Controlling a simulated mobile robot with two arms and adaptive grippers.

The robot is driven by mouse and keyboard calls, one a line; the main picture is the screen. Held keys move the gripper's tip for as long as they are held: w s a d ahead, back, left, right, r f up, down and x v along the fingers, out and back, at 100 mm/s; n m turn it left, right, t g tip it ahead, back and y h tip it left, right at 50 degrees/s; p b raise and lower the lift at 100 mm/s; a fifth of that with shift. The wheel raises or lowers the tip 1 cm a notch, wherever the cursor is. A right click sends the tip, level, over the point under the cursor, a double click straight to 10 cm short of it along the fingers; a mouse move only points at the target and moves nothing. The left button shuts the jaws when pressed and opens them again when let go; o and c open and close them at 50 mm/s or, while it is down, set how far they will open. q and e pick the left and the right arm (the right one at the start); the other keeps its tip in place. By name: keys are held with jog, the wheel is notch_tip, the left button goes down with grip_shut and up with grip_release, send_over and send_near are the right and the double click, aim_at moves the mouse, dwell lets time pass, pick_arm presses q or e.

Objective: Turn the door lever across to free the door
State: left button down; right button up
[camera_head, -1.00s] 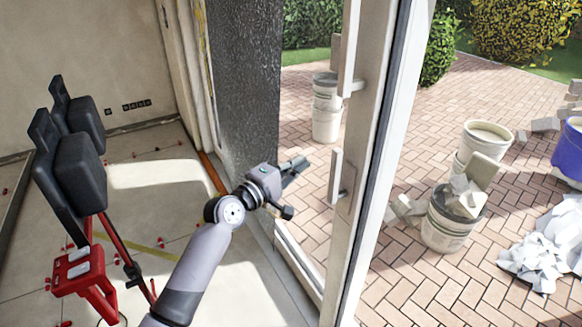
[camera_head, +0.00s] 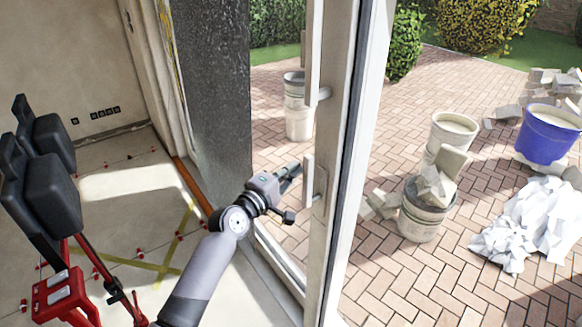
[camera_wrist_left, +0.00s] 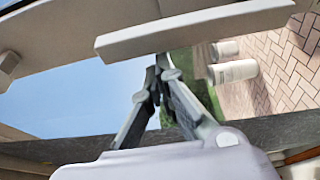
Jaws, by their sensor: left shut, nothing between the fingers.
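The door lever (camera_head: 307,182) is a pale upright bar on the door's frame (camera_head: 340,150), below a longer vertical pull handle (camera_head: 314,50). My left gripper (camera_head: 293,170) is shut and empty, just left of the lever in the head view. Whether it touches the lever is unclear there. In the left wrist view, the closed fingertips (camera_wrist_left: 160,72) lie close below a pale bar (camera_wrist_left: 190,30), which looks like the lever. A small gap or contact cannot be told. My right gripper is not in view.
White buckets (camera_head: 299,105) and a rubble-filled bucket (camera_head: 420,225) stand on the brick paving outside. A blue tub (camera_head: 547,133) and white debris (camera_head: 530,225) lie further right. A red-framed tool with black pads (camera_head: 60,295) stands at the left on the tiled floor.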

pick_arm(q)
jog(key=shift+s, duration=0.1)
jog(key=shift+s+d+m+b, duration=0.15)
jog(key=shift+s+m+b, duration=0.05)
jog(key=shift+m+b, duration=0.15)
jog(key=shift+s, duration=0.1)
jog(key=s+d+f+m+h+b, duration=0.5)
jog(key=s+m+b, duration=0.5)
jog(key=m+b, duration=0.5)
jog(key=shift+s+d+f+b, duration=0.15)
jog(key=shift+d+f+b, duration=0.7)
jog(key=shift+d+f, duration=0.5)
jog(key=shift+f+m, duration=0.1)
jog(key=shift+m, duration=0.15)
